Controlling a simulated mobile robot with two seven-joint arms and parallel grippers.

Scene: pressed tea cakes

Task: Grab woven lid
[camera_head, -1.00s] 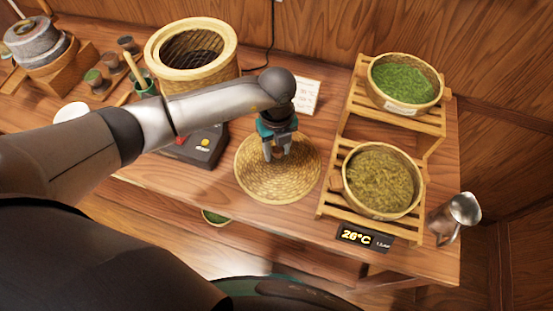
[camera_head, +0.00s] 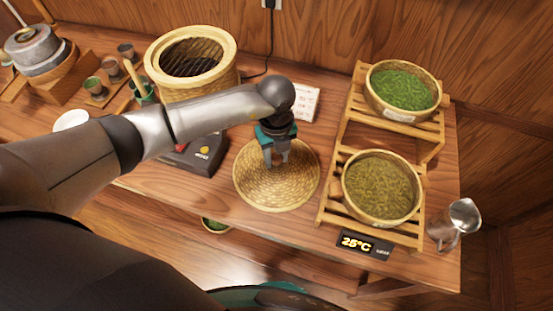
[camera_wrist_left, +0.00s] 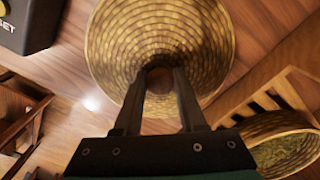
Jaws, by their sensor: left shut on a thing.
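The woven lid (camera_head: 270,192) is a round, tan, shallow-cone disc on the table, between the control box and the slatted stand. My left gripper (camera_head: 276,160) points down at its middle, with its fingers closed on the lid's centre. In the left wrist view the lid (camera_wrist_left: 160,35) fills the upper middle, and the two dark fingers (camera_wrist_left: 160,80) meet around a small dark knob at its centre. I cannot tell whether the lid is clear of the table. My right gripper is not in view.
A slatted wooden stand (camera_head: 335,187) with two bowls of tea leaves is close on the lid's right. A control box (camera_head: 200,155) is at its left, a round woven warmer (camera_head: 190,92) behind. A metal pitcher (camera_head: 455,222) stands at the right edge.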

